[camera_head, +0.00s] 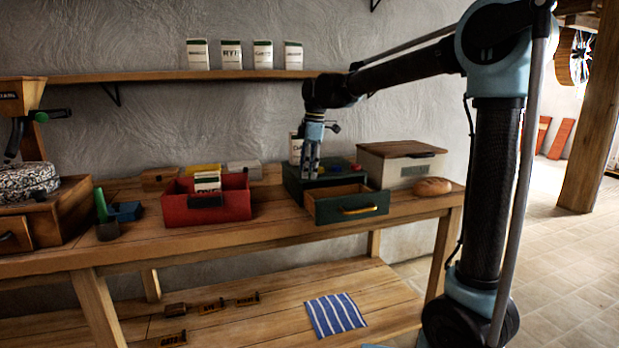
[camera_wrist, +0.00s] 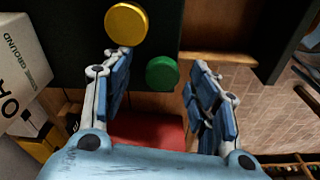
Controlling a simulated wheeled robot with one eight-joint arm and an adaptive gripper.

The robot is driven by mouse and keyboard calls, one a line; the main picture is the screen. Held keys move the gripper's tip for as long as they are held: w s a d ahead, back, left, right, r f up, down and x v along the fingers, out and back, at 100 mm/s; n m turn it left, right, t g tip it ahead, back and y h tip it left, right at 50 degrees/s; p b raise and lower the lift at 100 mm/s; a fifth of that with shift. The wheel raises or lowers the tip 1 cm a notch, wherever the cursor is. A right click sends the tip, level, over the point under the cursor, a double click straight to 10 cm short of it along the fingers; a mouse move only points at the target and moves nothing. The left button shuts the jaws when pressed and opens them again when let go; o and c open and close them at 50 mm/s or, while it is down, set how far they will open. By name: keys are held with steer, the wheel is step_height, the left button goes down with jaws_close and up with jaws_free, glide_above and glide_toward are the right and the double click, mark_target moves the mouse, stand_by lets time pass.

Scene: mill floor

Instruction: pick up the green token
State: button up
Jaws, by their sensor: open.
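The green token (camera_wrist: 162,73) is a small round disc. In the wrist view it lies between the fingers of my gripper (camera_wrist: 160,66), near their tips, on or over the dark edge of a box top; I cannot tell its exact height. A yellow token (camera_wrist: 126,24) lies up and left of it, close to the left finger. In the head view my gripper (camera_head: 310,170) points down at the left part of the dark green drawer box (camera_head: 292,184). Its fingers are apart with nothing held. I cannot make out the green token in the head view.
The box's drawer (camera_head: 347,207) stands pulled out at the front. A red crate (camera_head: 237,205) stands to the left, a wooden-lidded bin (camera_head: 400,165) to the right, with a bread loaf (camera_head: 433,186) nearby. A white packet (camera_wrist: 22,80) is close at left in the wrist view.

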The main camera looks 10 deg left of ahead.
steer(key=c, duration=0.8)
steer(key=shift+r, duration=0.1)
steer(key=shift+c, duration=0.2)
